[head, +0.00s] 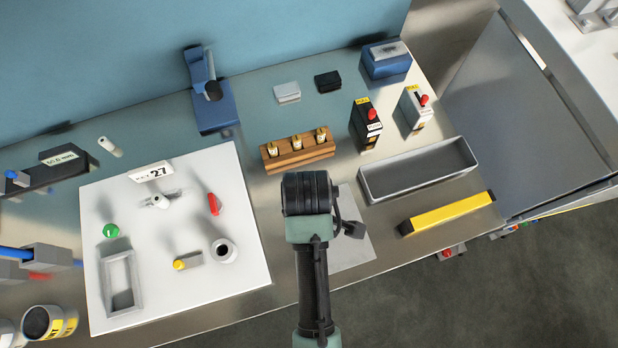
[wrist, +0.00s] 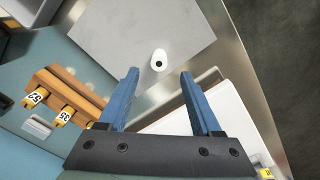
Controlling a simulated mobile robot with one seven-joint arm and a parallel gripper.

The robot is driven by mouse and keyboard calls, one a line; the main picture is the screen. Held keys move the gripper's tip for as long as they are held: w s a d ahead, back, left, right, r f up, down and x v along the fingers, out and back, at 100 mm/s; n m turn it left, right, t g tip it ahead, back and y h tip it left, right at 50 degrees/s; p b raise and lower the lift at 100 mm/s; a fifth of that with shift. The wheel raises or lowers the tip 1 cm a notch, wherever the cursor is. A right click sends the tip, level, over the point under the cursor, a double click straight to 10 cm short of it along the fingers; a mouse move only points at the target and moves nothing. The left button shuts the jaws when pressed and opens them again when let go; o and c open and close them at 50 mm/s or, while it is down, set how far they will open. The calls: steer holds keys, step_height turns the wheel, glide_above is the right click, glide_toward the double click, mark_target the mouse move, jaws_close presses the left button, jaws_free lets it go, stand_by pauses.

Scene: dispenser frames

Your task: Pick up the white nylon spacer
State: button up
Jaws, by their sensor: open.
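A small white piece with a dark round hole, which looks like the white nylon spacer (wrist: 158,58), stands on a grey mat (wrist: 120,35) in the wrist view. My gripper (wrist: 159,74) is open, with its two blue fingers apart and nothing between them. The spacer shows just beyond the fingertips, roughly centred between them. I cannot tell the height gap. In the head view the grey mat (head: 350,255) lies partly under my arm, and the spacer is hidden there.
A wooden block (head: 270,163) with several tagged pieces stands behind the mat. A white board (head: 130,245) with small parts lies to the left. A grey trough (head: 375,197) and a yellow bar (head: 447,212) lie to the right. The mat around the spacer is clear.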

steer(key=shift+d+f+p, duration=0.1)
steer(key=shift+f+p, duration=0.55)
steer(key=shift+f, duration=2.55)
steer(key=shift+c, duration=0.2)
jaws_close()
